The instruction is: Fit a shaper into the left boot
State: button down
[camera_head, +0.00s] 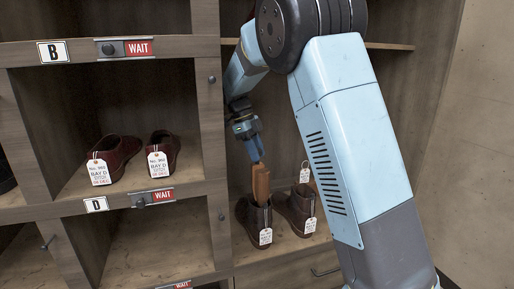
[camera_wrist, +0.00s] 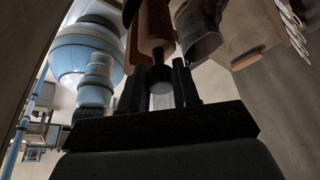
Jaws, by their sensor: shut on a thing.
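My gripper (camera_head: 255,153) points down in the right-hand compartment and is shut on the upper end of a brown wooden shaper (camera_head: 261,184). The shaper is nearly upright, and its lower end meets the opening of the left boot (camera_head: 254,218), a dark brown boot with a white tag. How deep it sits inside is hidden. The right boot (camera_head: 296,212) stands beside it; a strip of wood shows above it, partly hidden by my arm. In the wrist view the shaper's rounded end (camera_wrist: 160,75) is between my gripper's fingers (camera_wrist: 162,88), with a dark boot (camera_wrist: 199,38) beyond.
The wooden shelf's upright divider (camera_head: 211,130) is close left of my gripper. Compartments to the left hold tagged dark red shoes (camera_head: 113,158). A shelf edge (camera_head: 390,46) runs above. A white tag (camera_head: 305,173) is by the right boot.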

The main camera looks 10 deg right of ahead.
jog(key=shift+s+d+f, duration=0.1)
jog(key=shift+s+f, duration=0.05)
jog(key=shift+f, duration=2.85)
jog(key=shift+s+f, duration=0.15)
jog(key=shift+f, duration=2.8)
jog(key=c, duration=0.7)
grip_release()
jog(key=shift+c, duration=0.2)
